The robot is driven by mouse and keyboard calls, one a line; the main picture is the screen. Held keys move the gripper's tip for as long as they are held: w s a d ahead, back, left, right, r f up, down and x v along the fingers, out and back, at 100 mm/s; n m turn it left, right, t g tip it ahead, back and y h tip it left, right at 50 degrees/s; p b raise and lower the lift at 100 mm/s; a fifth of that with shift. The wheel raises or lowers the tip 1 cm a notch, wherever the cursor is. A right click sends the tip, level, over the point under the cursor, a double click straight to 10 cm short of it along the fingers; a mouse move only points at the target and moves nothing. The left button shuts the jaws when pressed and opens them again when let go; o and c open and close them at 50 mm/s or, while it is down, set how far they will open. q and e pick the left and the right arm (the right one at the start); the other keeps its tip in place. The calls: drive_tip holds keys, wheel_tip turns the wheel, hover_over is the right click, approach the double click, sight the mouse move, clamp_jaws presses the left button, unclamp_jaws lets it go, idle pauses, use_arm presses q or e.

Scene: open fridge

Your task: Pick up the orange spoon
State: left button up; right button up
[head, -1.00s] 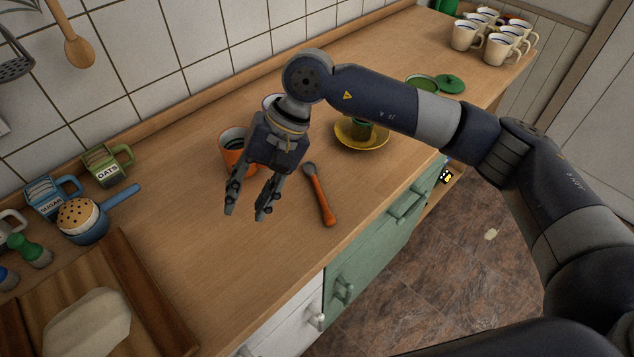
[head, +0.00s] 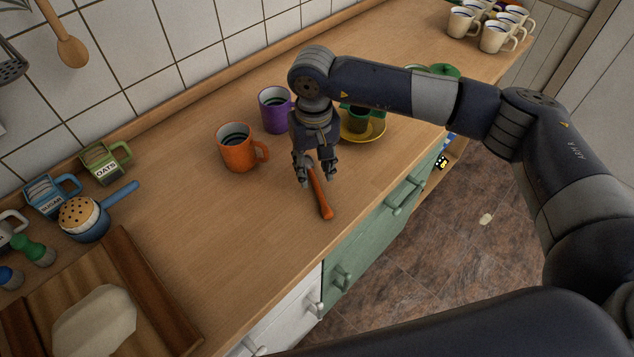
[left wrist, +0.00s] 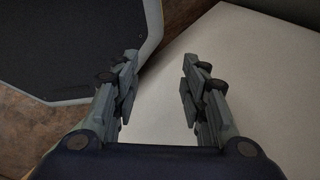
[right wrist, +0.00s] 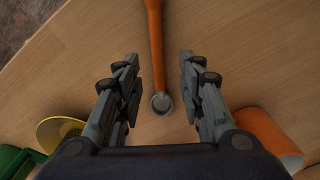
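The orange spoon (head: 321,196) lies on the wooden counter near its front edge. In the head view its far end is hidden behind my right gripper (head: 315,178). In the right wrist view the spoon's orange handle (right wrist: 156,45) runs away toward the top, and its round grey metal end (right wrist: 161,103) lies between my open right fingers (right wrist: 158,85). The fingers stand apart on both sides and do not touch it. My left gripper (left wrist: 158,85) is open and empty in the left wrist view, over a pale surface away from the spoon.
An orange mug (head: 238,148) and a purple mug (head: 274,110) stand left of the right gripper. A wooden tray (head: 150,285) lies at front left. The counter between tray and spoon is clear.

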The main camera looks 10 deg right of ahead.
sight(316, 181)
wheel_tip(316, 181, down, 3)
drive_tip(key=shift+d+f+p, duration=0.1)
drive_tip(key=shift+d+p, duration=0.05)
drive_tip(key=shift+p, duration=0.4)
drive_tip(key=shift+f, duration=0.2)
clamp_jaws()
use_arm(q)
drive_tip(key=shift+r, duration=0.9)
drive_tip(key=shift+f, duration=0.2)
use_arm(e)
drive_tip(key=shift+r, duration=0.2)
